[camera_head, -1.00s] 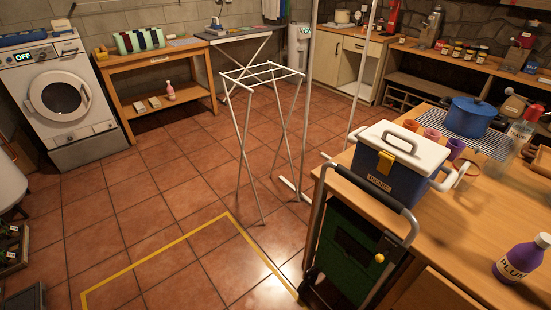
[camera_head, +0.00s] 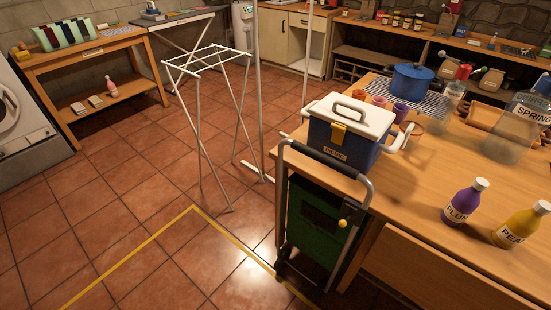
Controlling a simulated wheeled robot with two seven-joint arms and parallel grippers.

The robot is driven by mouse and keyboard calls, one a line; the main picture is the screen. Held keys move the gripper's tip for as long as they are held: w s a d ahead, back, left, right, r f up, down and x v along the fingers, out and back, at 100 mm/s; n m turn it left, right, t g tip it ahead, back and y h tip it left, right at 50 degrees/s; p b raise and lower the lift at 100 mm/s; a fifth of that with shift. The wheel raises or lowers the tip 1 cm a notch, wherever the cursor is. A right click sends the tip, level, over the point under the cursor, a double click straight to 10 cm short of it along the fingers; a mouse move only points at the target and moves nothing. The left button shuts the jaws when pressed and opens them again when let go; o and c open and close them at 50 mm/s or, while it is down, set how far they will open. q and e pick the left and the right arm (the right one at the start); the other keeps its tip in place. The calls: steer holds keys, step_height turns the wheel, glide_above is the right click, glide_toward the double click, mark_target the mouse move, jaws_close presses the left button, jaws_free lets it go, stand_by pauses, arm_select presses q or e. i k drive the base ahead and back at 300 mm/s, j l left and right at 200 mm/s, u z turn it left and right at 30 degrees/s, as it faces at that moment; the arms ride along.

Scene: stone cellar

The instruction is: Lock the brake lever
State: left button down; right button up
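A trolley with a green body (camera_head: 306,242) and a bent dark grey handle (camera_head: 322,160) stands on the floor against the near left side of the wooden table. A small yellow knob (camera_head: 342,223) sits on the right side of its frame; it may be the end of the brake lever. The lever's arm is too small to make out, and I cannot tell its position. Neither of my grippers is in view.
On the wooden table (camera_head: 420,190) stand a blue picnic cooler (camera_head: 340,153), a blue pot (camera_head: 412,78), a purple bottle (camera_head: 464,203) and a yellow bottle (camera_head: 520,225). A white drying rack (camera_head: 208,60) stands left. Tiled floor inside the yellow line (camera_head: 130,258) is clear.

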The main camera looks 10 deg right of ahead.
mark_target(343, 223)
steer(key=l+z, duration=0.35)
steer(key=k+l+z, duration=0.1)
steer(key=z, duration=0.3)
